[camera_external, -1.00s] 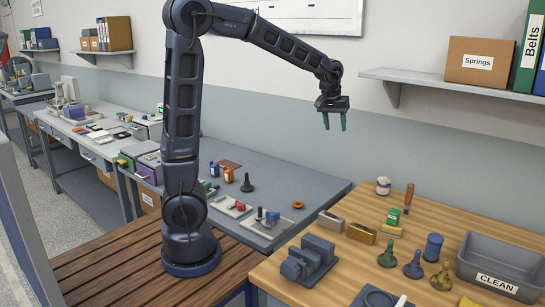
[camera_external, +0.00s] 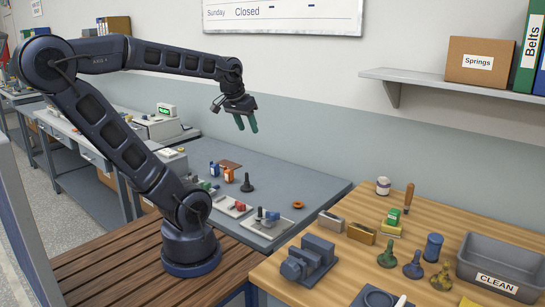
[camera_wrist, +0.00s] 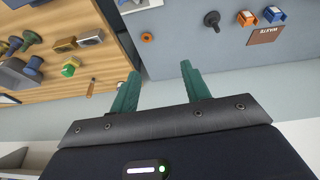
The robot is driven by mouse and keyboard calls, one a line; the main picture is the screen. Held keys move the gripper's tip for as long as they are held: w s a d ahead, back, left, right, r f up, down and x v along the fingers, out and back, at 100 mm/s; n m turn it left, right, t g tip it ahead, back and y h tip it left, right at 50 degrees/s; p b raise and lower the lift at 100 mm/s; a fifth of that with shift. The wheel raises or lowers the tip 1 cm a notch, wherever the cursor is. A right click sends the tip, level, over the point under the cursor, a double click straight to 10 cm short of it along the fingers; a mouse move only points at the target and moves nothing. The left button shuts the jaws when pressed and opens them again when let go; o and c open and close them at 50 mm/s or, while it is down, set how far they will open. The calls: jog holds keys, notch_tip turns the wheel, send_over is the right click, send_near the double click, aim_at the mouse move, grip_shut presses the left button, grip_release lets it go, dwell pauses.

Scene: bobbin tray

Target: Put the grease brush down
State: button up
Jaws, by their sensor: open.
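My gripper (camera_external: 246,125) is open and empty, raised above the back of the grey bench, with its green fingers pointing down. In the wrist view the two fingers of my gripper (camera_wrist: 160,72) are spread with nothing between them. A tool with a brown wooden handle (camera_external: 409,196), perhaps the grease brush, is at the back of the wooden bench beside a small white jar (camera_external: 383,186). The handle (camera_wrist: 90,88) also shows in the wrist view, well away from the fingers. I cannot make out bristles on it.
The grey bench (camera_external: 310,195) holds a dark stemmed piece (camera_external: 247,182), an orange ring (camera_external: 298,205) and small trays. The wooden bench (camera_external: 345,275) carries a grey CLEAN bin (camera_external: 495,285), a blue vise-like block (camera_external: 310,260) and several coloured stemmed pieces. A shelf (camera_external: 410,80) juts out at right.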

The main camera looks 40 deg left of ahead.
jog(key=shift+s+a+f, duration=0.15)
jog(key=shift+s+f, duration=0.1)
jog(key=shift+s, duration=0.35)
jog(key=shift+s+a+f, duration=0.1)
jog(key=shift+s+f, duration=0.15)
jog(key=shift+s, duration=0.35)
jog(key=shift+s+a+f, duration=0.15)
jog(key=shift+s+f, duration=0.1)
jog(key=shift+s, duration=0.35)
